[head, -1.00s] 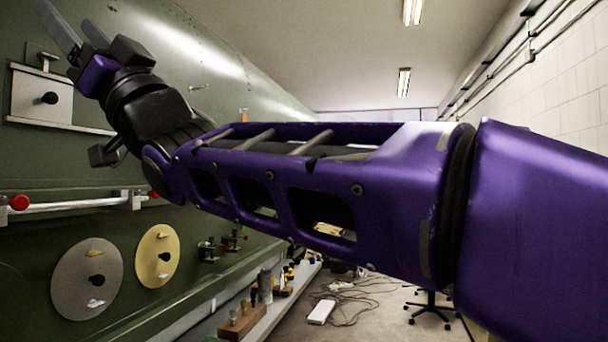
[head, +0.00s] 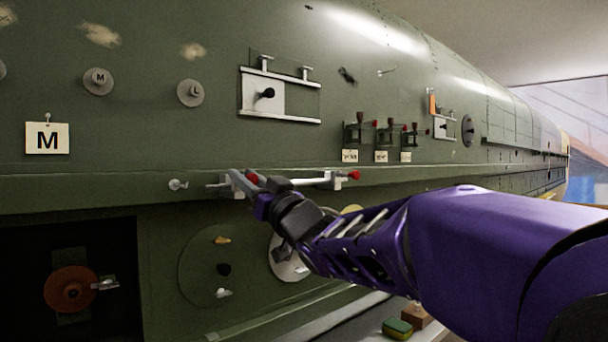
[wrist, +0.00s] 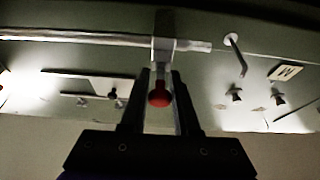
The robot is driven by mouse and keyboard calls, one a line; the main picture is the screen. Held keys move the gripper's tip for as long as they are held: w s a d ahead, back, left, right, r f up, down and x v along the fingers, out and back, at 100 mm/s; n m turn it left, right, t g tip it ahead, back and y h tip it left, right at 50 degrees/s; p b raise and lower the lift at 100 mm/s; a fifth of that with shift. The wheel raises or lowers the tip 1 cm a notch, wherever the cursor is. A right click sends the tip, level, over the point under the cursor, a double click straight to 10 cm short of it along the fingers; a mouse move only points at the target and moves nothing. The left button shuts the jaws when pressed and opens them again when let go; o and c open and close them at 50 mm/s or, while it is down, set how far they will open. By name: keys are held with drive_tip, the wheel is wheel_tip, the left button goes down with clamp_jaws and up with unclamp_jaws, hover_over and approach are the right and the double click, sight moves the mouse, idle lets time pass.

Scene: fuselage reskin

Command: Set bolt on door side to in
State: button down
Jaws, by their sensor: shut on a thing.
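The bolt is a pale bar (head: 316,182) in brackets along a ledge on the green fuselage. A red knob (head: 252,178) is near its left end, and its narrow tip (head: 212,185) sticks out left, apart from a small fitting (head: 178,184) on the skin. My gripper (head: 254,190) is at this left knob. In the wrist view my gripper (wrist: 160,95) is shut on the red knob (wrist: 159,97), with a finger on either side, beside a bracket (wrist: 163,42). The fingers partly hide the knob in the head view.
A second red knob (head: 353,176) is at the bar's right end. Above are a sliding plate (head: 265,96) and several small latches (head: 385,135). Below are a round cover (head: 210,268) and a dark opening with an orange disc (head: 70,289). An M tag (head: 47,138) hangs at left.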

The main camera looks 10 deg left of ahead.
drive_tip(key=shift+s+d+r, duration=0.1)
drive_tip(key=shift+d+r, duration=0.05)
drive_tip(key=shift+r, duration=0.3)
drive_tip(key=shift+s+d+r, duration=0.1)
drive_tip(key=shift+r, duration=0.35)
drive_tip(key=shift+w, duration=0.1)
drive_tip(key=shift+w+a, duration=0.7)
drive_tip(key=shift+a, duration=0.25)
drive_tip(key=c, duration=1.1)
unclamp_jaws()
drive_tip(key=shift+f, duration=0.1)
drive_tip(key=o, duration=0.4)
drive_tip(key=shift+w+a+f, duration=0.2)
drive_tip(key=shift+s+f, duration=0.1)
drive_tip(key=shift+f, duration=0.1)
